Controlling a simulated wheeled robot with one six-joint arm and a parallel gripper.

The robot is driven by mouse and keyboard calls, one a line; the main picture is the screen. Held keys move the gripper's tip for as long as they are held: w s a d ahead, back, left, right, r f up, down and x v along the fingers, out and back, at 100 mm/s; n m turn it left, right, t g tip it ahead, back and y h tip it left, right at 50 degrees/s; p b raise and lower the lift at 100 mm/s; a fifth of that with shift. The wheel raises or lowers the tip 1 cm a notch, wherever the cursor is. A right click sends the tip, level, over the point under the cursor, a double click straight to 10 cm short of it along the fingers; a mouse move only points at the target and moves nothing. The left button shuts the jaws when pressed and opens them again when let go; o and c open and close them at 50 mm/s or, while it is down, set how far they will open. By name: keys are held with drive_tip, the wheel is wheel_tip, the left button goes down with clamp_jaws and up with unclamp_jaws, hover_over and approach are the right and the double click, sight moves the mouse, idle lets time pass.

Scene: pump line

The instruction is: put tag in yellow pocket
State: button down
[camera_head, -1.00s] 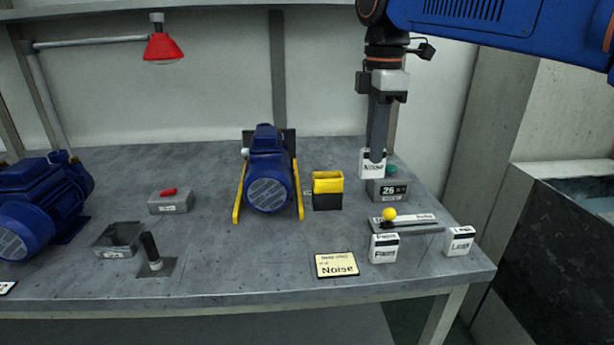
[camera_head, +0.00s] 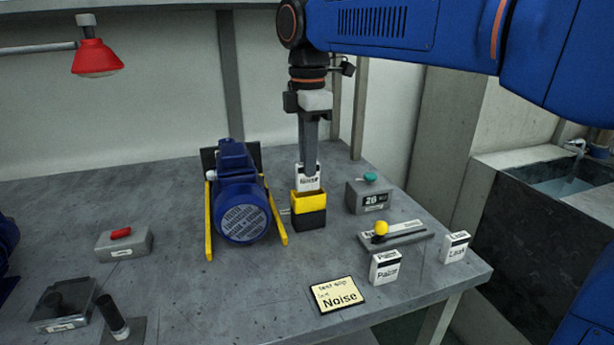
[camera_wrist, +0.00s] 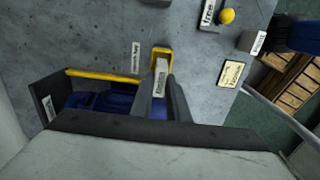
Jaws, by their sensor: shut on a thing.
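My gripper (camera_head: 308,165) points straight down and is shut on a white tag (camera_head: 308,183) lettered "Noise". The tag is upright, right at the mouth of the yellow pocket (camera_head: 308,201), which has a black lower part and stands on the bench beside the blue pump. The tag's lower edge is hidden behind or inside the pocket's front rim; I cannot tell how deep it sits. In the wrist view the tag (camera_wrist: 161,78) lies between the fingers, with the yellow pocket (camera_wrist: 160,52) directly beyond its end.
The blue pump (camera_head: 240,205) on yellow rails stands close left of the pocket. A grey counter box (camera_head: 368,196) with a green button is to the right. The "Pause" (camera_head: 385,268) and "Leak" (camera_head: 454,248) tags and a "Noise" slip (camera_head: 337,295) are in front.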

sight(308, 189)
drive_tip(key=shift+f, duration=1.95)
drive_tip(key=shift+f, duration=0.1)
drive_tip(key=c, duration=1.7)
unclamp_jaws()
wheel_tip(308, 189, up, 12)
drive_tip(key=shift+r, duration=0.1)
